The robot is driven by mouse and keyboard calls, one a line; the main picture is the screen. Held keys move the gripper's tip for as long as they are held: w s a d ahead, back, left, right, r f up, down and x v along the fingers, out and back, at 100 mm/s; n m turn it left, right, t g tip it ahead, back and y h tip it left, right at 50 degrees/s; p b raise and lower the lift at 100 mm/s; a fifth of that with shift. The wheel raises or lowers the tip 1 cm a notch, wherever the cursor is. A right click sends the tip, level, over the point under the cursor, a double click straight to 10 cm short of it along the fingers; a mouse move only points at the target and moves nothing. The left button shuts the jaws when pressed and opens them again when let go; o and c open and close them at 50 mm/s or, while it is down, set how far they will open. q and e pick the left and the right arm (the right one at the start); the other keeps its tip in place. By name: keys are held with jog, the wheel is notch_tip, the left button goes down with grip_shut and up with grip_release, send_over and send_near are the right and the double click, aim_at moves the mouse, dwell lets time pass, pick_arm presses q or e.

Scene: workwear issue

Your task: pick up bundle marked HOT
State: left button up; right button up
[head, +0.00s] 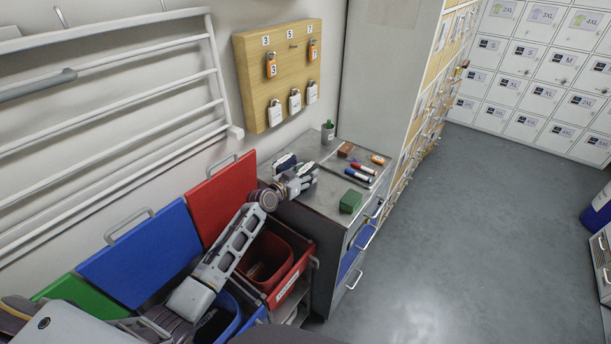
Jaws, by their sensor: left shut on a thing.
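My left gripper (308,175) is low over the left part of the grey cabinet top (325,198), its arm coming up from the lower left. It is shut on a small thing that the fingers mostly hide. A small dark and white item (284,162) shows right beside the gripper; I cannot tell whether it is the held thing. I cannot read the word HOT anywhere, so I cannot tell which item is the marked bundle. My right gripper is not in view.
On the cabinet lie markers (360,174), a green block (351,201), a brown block (345,149) and a grey cup (327,133). A padlock board (278,75) hangs behind. Red (218,198) and blue (142,255) lids stand left.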

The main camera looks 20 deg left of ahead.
aim_at(305, 168)
pick_arm(q)
notch_tip(305, 168, up, 10)
jog(key=shift+f, duration=0.15)
dwell(0.4)
